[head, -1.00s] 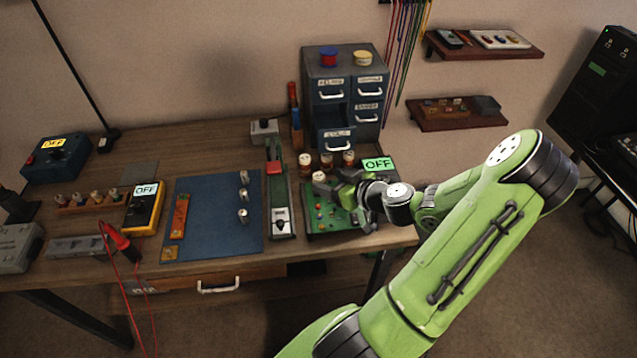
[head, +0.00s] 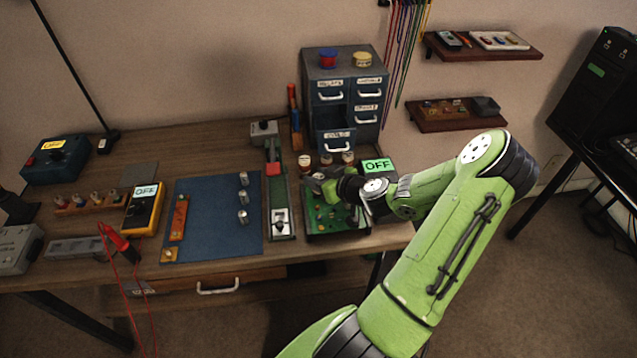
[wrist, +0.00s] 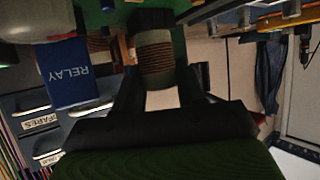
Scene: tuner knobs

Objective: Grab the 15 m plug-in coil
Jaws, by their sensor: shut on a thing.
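My gripper (head: 313,183) is low over the left back part of the green circuit board (head: 322,222). In the wrist view its dark fingers (wrist: 157,75) are shut on a plug-in coil (wrist: 153,52), a brown ribbed cylinder with a dark end. No band label is readable on it, so I cannot tell if it is the 15 m one. Several similar coils (head: 326,159) stand behind my gripper.
A blue RELAY block (wrist: 78,72) is close beside the held coil in the wrist view. The drawer cabinet (head: 345,95) stands behind the board, with one drawer pulled out. A display reading OFF (head: 377,166) is at the board's back right. The blue mat (head: 210,215) is to the left.

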